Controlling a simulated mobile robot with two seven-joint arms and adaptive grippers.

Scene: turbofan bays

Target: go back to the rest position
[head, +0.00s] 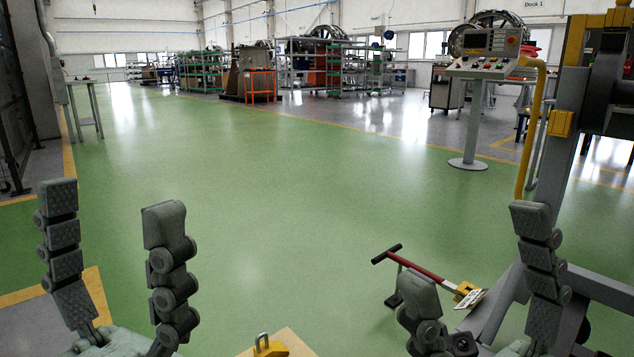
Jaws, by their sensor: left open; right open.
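My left gripper (112,220) is at the lower left of the head view. Its two segmented grey fingers stand upright and wide apart, with nothing between them. My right gripper (475,260) is at the lower right. Its fingers are also apart, and I see nothing held in it. A red bar with a black T-handle (415,265) shows behind the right gripper, running toward a yellow piece with a label; whether it touches the gripper I cannot tell.
A control console on a pedestal (468,120) stands at the right, beside a yellow-and-grey frame (565,120). A yellow piece with a metal loop (264,347) shows at the bottom edge. Racks and engines stand far back. The green floor (270,190) ahead is clear.

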